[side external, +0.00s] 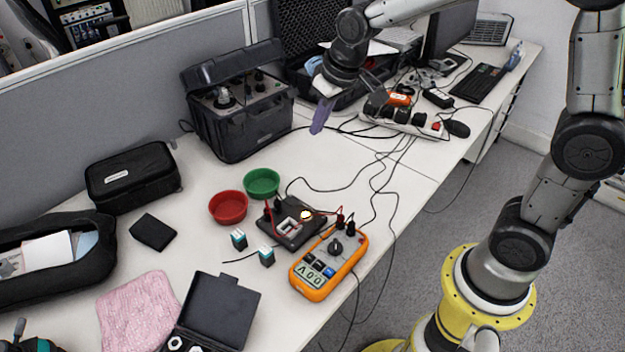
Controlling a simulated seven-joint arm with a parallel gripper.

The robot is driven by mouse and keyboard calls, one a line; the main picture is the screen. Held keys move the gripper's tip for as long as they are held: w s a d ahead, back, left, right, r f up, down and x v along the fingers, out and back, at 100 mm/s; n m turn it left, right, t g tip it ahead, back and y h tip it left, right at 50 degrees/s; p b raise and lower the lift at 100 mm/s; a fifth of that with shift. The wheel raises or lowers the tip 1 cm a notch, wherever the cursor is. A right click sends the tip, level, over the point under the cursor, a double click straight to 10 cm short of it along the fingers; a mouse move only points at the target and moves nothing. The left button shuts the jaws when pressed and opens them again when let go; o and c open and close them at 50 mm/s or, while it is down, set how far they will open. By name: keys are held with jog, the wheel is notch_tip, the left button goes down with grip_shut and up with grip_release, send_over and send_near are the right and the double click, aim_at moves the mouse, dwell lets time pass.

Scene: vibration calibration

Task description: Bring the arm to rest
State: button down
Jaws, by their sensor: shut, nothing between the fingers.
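My gripper (321,117) hangs in the air over the back part of the table, to the right of the open instrument case. Its narrow purplish fingers point down and look closed together, with nothing held. It is apart from the objects below it. An orange multimeter (311,281) lies near the front edge of the table. A small black device (290,237) with leads lies just behind it. Two small teal-and-white blocks (238,239) are left of the multimeter.
A black instrument case (240,143) stands open by the partition. A red bowl (229,213) and a green bowl (261,188) sit mid-table. A power strip (395,122) and loose cables lie right of my gripper. A pink cloth (140,312) and open black box (222,305) are in front.

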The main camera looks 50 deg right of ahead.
jog(key=s+r+t, duration=0.1)
jog(key=s+r, duration=0.5)
jog(key=s+d+f, duration=0.1)
jog(key=s, duration=1.7)
jog(key=shift+f+t, duration=0.3)
jog(key=shift+f, duration=0.05)
